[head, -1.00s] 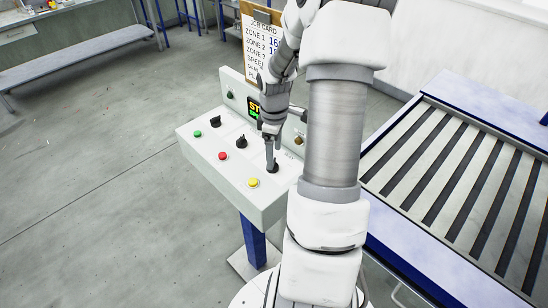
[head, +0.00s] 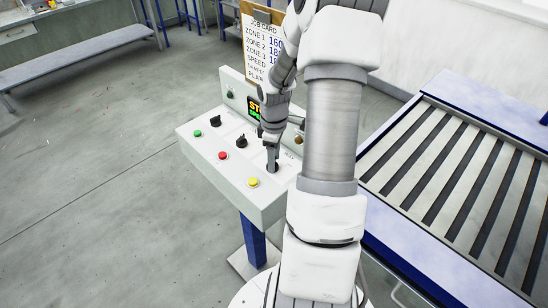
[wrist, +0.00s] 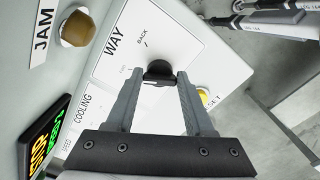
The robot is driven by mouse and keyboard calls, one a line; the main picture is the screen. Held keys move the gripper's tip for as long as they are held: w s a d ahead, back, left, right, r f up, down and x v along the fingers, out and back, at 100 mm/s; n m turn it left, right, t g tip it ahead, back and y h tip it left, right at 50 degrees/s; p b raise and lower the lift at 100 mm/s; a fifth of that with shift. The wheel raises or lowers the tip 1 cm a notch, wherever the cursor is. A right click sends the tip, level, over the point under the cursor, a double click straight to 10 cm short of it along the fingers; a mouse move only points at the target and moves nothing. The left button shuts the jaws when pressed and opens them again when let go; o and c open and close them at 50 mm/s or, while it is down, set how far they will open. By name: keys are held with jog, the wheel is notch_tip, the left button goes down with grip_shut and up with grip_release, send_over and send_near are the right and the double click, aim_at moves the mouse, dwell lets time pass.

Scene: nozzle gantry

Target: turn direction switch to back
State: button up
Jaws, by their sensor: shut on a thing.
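The direction switch (wrist: 158,71) is a black knob on a white plate marked WAY, with BACK and FWD printed beside it in the wrist view. My gripper (wrist: 157,80) is over the knob, its two grey fingers one on either side, shut on it. The fingers partly cover the knob, so its exact pointing is hard to read. In the head view my gripper (head: 272,160) reaches down to the right part of the white control panel (head: 219,178), and the fingers hide most of the switch.
A yellow button (head: 253,182) sits near the gripper, with a red button (head: 222,155), a green button (head: 197,133) and two other black knobs (head: 241,142) to the left. A lit display (wrist: 42,138) and an amber JAM lamp (wrist: 78,28) are close by. A roller conveyor (head: 455,180) stands right.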

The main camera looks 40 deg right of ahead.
grip_shut()
jog(key=shift+m, duration=0.4)
jog(key=m+b, duration=0.3)
jog(key=m, duration=0.2)
jog(key=shift+a+f+m, duration=0.1)
jog(key=shift+a+m, duration=0.05)
jog(key=shift+m, duration=0.15)
jog(key=m+b, duration=0.2)
jog(key=m, duration=0.3)
jog(key=shift+a+m, duration=0.1)
jog(key=shift+m, duration=0.2)
jog(key=o, duration=1.2)
grip_release()
jog(key=shift+r, duration=0.25)
